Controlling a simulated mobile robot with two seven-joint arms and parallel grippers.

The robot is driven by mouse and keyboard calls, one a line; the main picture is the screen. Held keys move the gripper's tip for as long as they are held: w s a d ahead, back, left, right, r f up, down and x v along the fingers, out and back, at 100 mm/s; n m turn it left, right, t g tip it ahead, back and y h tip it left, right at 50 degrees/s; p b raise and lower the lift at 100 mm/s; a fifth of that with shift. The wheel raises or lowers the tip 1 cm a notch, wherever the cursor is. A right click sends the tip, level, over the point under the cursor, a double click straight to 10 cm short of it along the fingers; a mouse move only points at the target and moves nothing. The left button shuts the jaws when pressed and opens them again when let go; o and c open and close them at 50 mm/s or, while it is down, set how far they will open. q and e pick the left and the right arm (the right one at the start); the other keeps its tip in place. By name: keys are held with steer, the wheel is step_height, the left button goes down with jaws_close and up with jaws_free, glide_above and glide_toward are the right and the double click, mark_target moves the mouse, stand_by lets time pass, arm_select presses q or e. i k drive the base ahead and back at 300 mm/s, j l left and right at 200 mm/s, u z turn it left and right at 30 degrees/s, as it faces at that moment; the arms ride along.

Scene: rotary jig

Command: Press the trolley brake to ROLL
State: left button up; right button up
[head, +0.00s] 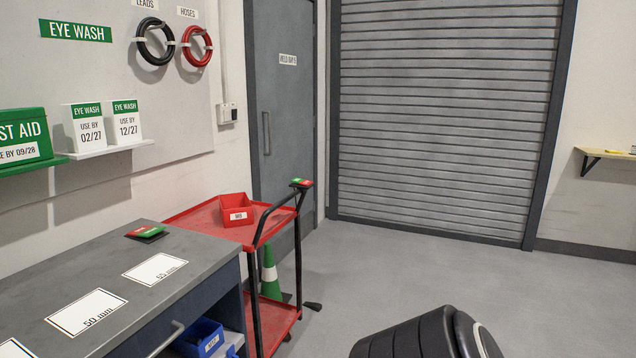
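A red two-shelf trolley (187,219) with a black push handle (270,215) stands beyond the end of the grey bench. A small red-and-green rocker (301,183), which looks like the brake control, sits on top of the handle post. Its markings are too small to read, so I cannot tell its position. A dark rounded link of my own arm shows at the bottom right, apart from the trolley. Neither of my grippers is in view.
A red bin (236,209) sits on the trolley's top shelf. A green cone (270,274) stands partly hidden behind the trolley. The grey bench (180,258) fills the lower left, with another red-and-green piece (146,232) on it. Floor right of the trolley is clear towards the shutter (450,110).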

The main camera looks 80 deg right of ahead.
mark_target(297, 180)
steer(key=z, duration=2.3)
steer(key=i+l+u, duration=0.4)
steer(key=i+l, duration=2.3)
steer(key=i, duration=0.05)
